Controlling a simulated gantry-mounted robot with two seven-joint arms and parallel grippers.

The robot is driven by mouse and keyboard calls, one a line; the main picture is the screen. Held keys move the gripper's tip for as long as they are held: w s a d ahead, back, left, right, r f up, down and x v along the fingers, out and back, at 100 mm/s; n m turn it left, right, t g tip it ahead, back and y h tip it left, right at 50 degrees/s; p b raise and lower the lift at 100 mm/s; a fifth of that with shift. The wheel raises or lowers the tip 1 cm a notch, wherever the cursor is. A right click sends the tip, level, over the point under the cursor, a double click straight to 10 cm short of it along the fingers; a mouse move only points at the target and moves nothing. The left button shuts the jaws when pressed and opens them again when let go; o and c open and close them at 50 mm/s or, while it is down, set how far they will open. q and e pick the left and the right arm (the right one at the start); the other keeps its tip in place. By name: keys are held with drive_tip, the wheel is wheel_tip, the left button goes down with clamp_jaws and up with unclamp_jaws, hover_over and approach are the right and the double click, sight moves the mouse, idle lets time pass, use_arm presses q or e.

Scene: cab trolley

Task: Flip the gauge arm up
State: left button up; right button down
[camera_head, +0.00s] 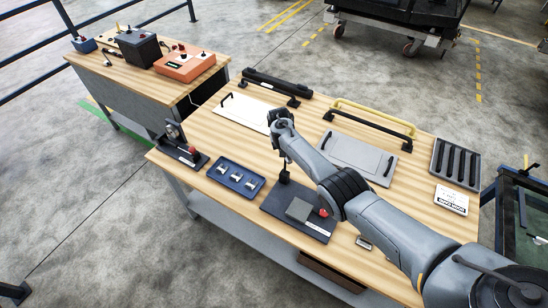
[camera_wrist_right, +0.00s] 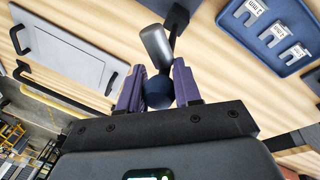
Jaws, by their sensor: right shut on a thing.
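A gauge fixture on a dark base plate (camera_head: 279,206) stands near the front of the wooden table, with a grey block (camera_head: 298,209) and a red knob (camera_head: 323,212) on it. My right gripper (camera_head: 284,172) is above the back left of this plate, pointing down. In the right wrist view, my right gripper (camera_wrist_right: 158,92) is shut on a dark round knob (camera_wrist_right: 159,91) between its purple fingers. A grey cylinder (camera_wrist_right: 157,46) adjoins the knob, apparently part of the gauge arm. The gauge arm's pivot and exact angle are hidden. My left gripper is in neither view.
A blue tray (camera_head: 219,181) with several metal pieces lies left of the fixture; another dark fixture (camera_head: 180,153) stands farther left. Behind are a white panel (camera_head: 243,111), a grey panel (camera_head: 352,152) and a yellow handle (camera_head: 375,115). A slotted tray (camera_head: 455,164) is at right.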

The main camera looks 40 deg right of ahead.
drive_tip(key=shift+d+f, duration=0.1)
drive_tip(key=shift+f, duration=0.1)
idle(0.3)
drive_tip(key=c, duration=1.2)
unclamp_jaws()
drive_tip(key=o, duration=0.4)
drive_tip(key=shift+w, duration=0.15)
drive_tip(key=shift+r, duration=0.1)
